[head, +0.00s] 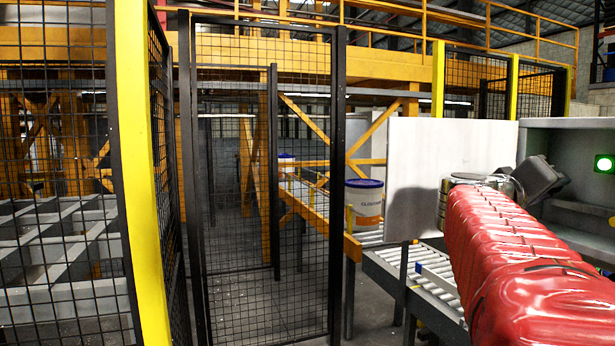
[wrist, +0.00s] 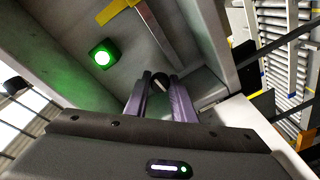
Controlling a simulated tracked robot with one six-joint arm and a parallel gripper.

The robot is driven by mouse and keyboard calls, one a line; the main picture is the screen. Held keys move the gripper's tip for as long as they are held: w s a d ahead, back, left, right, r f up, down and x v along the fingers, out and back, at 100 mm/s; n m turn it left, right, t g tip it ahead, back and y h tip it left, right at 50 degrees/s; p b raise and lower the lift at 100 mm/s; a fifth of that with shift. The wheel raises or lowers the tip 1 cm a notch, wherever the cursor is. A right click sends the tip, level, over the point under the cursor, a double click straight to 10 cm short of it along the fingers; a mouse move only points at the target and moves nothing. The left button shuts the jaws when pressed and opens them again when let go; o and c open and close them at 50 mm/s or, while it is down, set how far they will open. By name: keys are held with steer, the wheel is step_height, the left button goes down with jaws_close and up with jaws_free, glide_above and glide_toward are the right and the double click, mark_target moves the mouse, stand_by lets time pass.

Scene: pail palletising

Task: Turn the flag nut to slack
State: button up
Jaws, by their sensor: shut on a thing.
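In the wrist view my gripper (wrist: 160,86) points into a grey open box, its two purplish fingers shut on a small dark round part (wrist: 160,82), which I take to be the flag nut. The fingers hide most of it, so its turn angle cannot be read. In the head view my red-sleeved arm reaches to the box at the right; the fingers and the nut are hidden there.
A lit green lamp (head: 604,164) is on the box's inner wall; the wrist view shows it too (wrist: 102,57). An open pale door panel (head: 430,165) stands left of my wrist. Behind are a roller conveyor (head: 425,270), a white pail (head: 365,205) with blue lid, and mesh fencing (head: 262,220).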

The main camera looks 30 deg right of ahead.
steer(key=shift+f+n, duration=0.15)
steer(key=shift+n, duration=0.65)
steer(key=o, duration=1.1)
steer(key=shift+c, duration=0.2)
steer(key=shift+a, duration=0.1)
steer(key=a, duration=1.3)
steer(key=shift+w+a+r, duration=0.2)
steer(key=shift+a, duration=0.15)
steer(key=shift+w, duration=0.1)
